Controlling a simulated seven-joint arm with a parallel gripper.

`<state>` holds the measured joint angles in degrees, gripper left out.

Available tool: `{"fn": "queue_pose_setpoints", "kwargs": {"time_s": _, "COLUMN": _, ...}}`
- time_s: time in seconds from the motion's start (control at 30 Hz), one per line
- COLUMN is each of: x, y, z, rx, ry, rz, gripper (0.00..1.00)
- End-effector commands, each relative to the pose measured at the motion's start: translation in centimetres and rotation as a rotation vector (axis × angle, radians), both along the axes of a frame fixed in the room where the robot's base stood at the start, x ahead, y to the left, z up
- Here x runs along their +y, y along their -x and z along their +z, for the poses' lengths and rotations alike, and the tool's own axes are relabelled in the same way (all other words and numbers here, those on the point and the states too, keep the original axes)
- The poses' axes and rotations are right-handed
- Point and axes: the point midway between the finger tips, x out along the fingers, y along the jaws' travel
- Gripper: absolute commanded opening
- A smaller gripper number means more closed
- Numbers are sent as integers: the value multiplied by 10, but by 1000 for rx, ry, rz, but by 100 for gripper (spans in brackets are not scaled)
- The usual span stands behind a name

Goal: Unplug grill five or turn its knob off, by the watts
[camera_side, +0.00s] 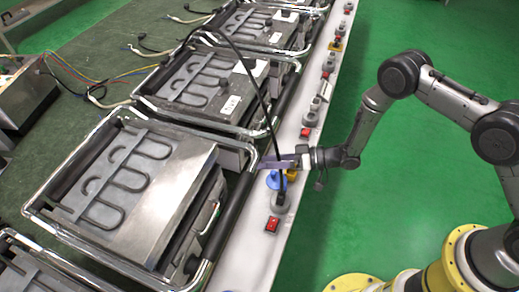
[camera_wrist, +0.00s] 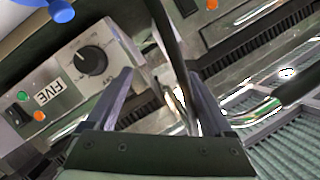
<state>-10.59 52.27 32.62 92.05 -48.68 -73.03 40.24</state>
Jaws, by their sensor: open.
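In the wrist view, a metal control panel (camera_wrist: 72,75) labelled FIVE carries a round black knob (camera_wrist: 96,60). A black switch (camera_wrist: 18,116) with green and orange lights is at the panel's left. My gripper (camera_wrist: 160,74) is open, with the knob just left of its left finger. A black cable (camera_wrist: 166,38) passes between the fingers; I cannot tell if they touch it. In the side view, my gripper (camera_side: 270,163) is beside the cable (camera_side: 262,95), above a grey plug (camera_side: 280,202) on the white strip. Which grill there is five is unreadable.
A blue round piece (camera_side: 275,180) and a yellow socket (camera_side: 291,174) are under my gripper. A red switch (camera_side: 272,224) is on the white strip (camera_side: 252,262). Grills with chrome rails (camera_side: 62,172) line the left.

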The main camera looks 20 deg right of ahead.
Motion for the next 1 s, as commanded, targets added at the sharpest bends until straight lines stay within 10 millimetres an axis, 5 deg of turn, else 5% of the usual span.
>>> {"fn": "queue_pose_setpoints", "kwargs": {"time_s": 0.03, "x": -27, "y": -6, "z": -9, "rx": 51, "ry": -17, "rz": -3, "gripper": 86}}
{"fn": "queue_pose_setpoints", "kwargs": {"time_s": 0.2, "x": -92, "y": -19, "z": -27, "rx": 85, "ry": -21, "rz": -36, "gripper": 86}}
{"fn": "queue_pose_setpoints", "kwargs": {"time_s": 0.37, "x": -124, "y": -26, "z": -36, "rx": 97, "ry": -24, "rz": -102, "gripper": 86}}
{"fn": "queue_pose_setpoints", "kwargs": {"time_s": 0.57, "x": -115, "y": -36, "z": -40, "rx": 93, "ry": -22, "rz": -108, "gripper": 86}}
{"fn": "queue_pose_setpoints", "kwargs": {"time_s": 1.0, "x": -50, "y": -83, "z": -64, "rx": 91, "ry": -22, "rz": -107, "gripper": 86}}
